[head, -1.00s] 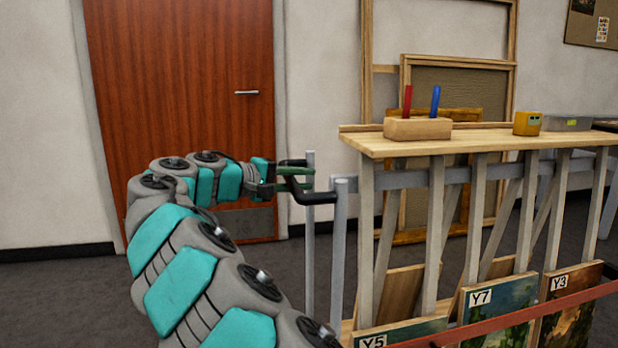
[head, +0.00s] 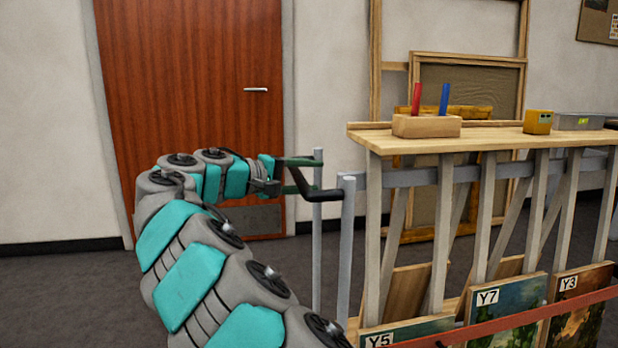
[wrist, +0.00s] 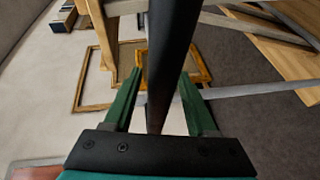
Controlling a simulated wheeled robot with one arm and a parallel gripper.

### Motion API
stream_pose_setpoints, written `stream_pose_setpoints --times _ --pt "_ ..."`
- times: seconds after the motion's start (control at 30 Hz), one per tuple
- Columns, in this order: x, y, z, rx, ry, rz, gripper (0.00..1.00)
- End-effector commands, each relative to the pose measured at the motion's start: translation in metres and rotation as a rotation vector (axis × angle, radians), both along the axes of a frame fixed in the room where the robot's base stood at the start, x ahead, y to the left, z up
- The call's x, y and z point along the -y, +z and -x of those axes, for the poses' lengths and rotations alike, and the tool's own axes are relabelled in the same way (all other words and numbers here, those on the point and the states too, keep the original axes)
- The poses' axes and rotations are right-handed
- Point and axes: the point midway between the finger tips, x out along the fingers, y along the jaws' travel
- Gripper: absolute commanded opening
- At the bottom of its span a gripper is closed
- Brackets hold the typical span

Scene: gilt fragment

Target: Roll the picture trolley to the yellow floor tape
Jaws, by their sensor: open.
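The picture trolley has a pale wooden top (head: 480,140), grey posts and framed pictures standing upright below, labelled Y5, Y7 and Y3 (head: 574,310). Its black push handle (head: 325,194) sticks out at its left end, by two grey uprights. My gripper (head: 304,174) is at this handle with green fingers apart. In the wrist view the black handle bar (wrist: 172,60) runs between the open fingers (wrist: 160,105); I cannot tell whether they touch it. No yellow floor tape shows in either view.
A wooden block with a red and a blue stick (head: 427,126) and a yellow box (head: 538,122) sit on the trolley top. Empty frames (head: 376,40) lean on the wall behind. A brown door (head: 190,80) is at the back left. Dark floor (head: 60,290) is clear at left.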

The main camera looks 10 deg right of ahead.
Motion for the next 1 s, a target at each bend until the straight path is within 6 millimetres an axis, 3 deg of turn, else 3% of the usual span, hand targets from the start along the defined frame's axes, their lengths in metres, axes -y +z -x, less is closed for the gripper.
stream_pose_setpoints --times 0.17,0.6,1.0 --pt "-0.013 0.003 0.004 0.002 0.006 0.001 0.57" --pt "-0.068 0.012 0.027 -0.002 0.003 0.000 0.57" --pt "-0.070 0.015 0.032 0.005 -0.002 -0.012 0.57"
